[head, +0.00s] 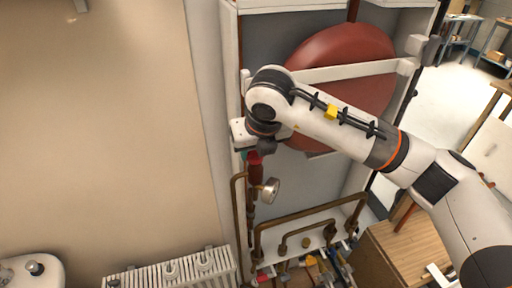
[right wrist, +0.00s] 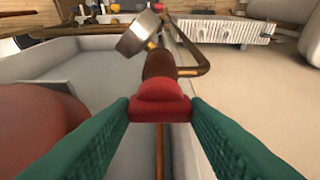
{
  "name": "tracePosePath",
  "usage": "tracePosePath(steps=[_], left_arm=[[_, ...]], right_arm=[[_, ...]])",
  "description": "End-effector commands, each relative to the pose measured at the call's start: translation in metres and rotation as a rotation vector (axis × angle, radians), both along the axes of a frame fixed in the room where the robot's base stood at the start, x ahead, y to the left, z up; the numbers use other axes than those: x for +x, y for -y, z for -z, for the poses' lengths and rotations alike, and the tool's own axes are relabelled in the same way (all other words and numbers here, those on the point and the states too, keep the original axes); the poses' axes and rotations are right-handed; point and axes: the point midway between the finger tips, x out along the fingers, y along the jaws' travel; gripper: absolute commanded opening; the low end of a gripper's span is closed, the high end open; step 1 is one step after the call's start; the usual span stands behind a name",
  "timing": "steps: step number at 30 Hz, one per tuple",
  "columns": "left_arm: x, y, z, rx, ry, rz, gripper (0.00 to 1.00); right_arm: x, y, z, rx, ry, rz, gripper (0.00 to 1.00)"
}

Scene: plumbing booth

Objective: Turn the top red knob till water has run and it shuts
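The top red knob (right wrist: 160,103) sits between the two green fingers of my right gripper (right wrist: 160,106) in the right wrist view. Both fingertips press against its sides, so the gripper is shut on it. In the head view my right gripper (head: 250,153) is at the top of the brass pipework, partly hidden by my own wrist, with the red of the knob (head: 256,167) showing just below. No running water shows in either view. My left gripper is not in view.
A round gauge (head: 270,190) stands just below the knob, close to the gripper. A large red tank (head: 335,60) with a white strap fills the cabinet behind my right arm. Brass pipes (head: 310,215) and a white radiator (head: 175,268) are lower down. A bare beige wall lies left.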

Motion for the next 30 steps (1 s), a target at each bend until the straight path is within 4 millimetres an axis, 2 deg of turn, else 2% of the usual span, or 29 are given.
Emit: tracePosePath(steps=[8, 14, 24, 30], left_arm=[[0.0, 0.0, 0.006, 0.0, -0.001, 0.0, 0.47], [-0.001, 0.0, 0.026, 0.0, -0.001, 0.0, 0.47], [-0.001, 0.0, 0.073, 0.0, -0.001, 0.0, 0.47], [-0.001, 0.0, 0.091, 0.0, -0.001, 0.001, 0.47]], right_arm=[[0.0, 0.0, 0.001, 0.001, 0.0, -0.021, 0.19], [0.001, 0.001, 0.005, 0.001, 0.003, -0.105, 0.19], [0.002, 0.003, 0.005, 0.001, 0.004, -0.392, 0.19], [0.003, 0.003, 0.003, 0.002, 0.002, -0.581, 0.19]])
